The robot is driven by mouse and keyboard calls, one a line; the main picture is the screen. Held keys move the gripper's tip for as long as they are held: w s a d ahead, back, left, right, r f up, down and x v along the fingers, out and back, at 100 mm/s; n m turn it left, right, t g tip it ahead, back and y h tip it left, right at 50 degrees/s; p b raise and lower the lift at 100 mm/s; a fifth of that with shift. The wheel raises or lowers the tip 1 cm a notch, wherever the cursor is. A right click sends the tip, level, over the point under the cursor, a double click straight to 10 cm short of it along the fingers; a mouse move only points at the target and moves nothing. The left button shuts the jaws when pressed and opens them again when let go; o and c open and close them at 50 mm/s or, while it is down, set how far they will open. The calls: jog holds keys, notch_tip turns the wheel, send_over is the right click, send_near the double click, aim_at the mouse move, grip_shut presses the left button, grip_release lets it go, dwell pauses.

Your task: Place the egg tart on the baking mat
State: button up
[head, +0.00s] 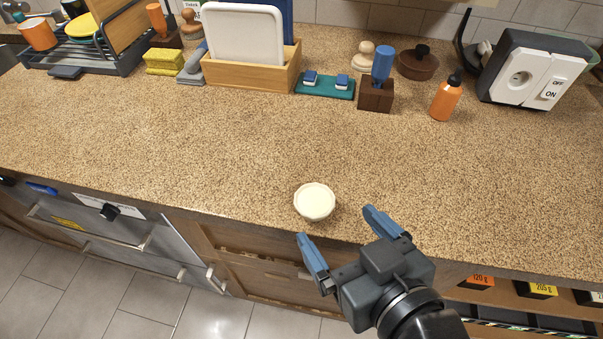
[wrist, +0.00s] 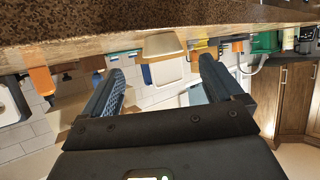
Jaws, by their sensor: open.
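A small round cream-coloured cup with a pale top, seemingly the egg tart (head: 314,201), sits upright on the speckled counter close to its front edge. My gripper (head: 335,224) is open and empty just in front of it, at the lower right in the head view. The fingers point toward the tart and are apart from it.
A wooden holder (head: 272,77) with boards, a brown block with a blue handle (head: 383,64), an orange bottle (head: 446,97) and a white switch box (head: 527,76) line the back. A dish rack (head: 112,70) stands back left. The middle of the counter (head: 200,140) is clear.

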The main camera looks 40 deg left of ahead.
aim_at(316, 201)
jog(key=shift+w+a+f, duration=0.1)
jog(key=shift+w+a, duration=0.15)
jog(key=shift+a, duration=0.55)
jog(key=p+x, duration=0.1)
jog(key=x, duration=0.5)
jog(key=shift+a+f+p, duration=0.1)
jog(key=shift+a+p, duration=0.25)
jog(key=c, duration=1.2)
